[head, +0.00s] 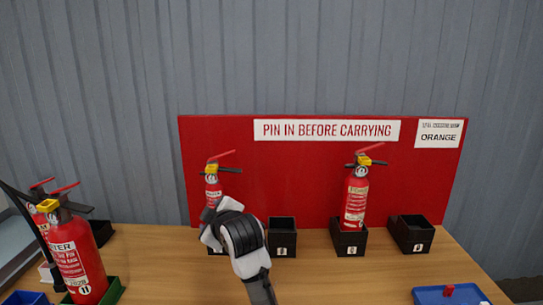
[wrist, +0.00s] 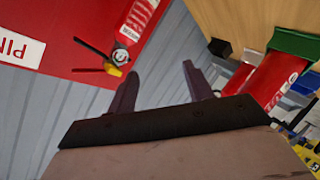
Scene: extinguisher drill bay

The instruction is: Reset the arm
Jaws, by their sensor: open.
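My gripper (wrist: 161,68) is open in the wrist view, with only grey wall showing between its two dark fingers. In the head view my arm (head: 240,235) rises from the bottom in front of the red board (head: 290,190); the fingers cannot be made out there. A red extinguisher (head: 212,188) with a yellow collar stands partly behind my arm; one (wrist: 138,22) shows beside the left finger in the wrist view, apart from it. Another extinguisher (head: 355,200) stands upright in a black box (head: 349,243) at the right.
At the left, a large extinguisher (head: 75,255) stands in a green tray (head: 112,291), with another behind it. Black boxes (head: 283,238) and (head: 411,234) line the board's foot. A blue tray (head: 430,295) lies front right. The table's middle right is clear.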

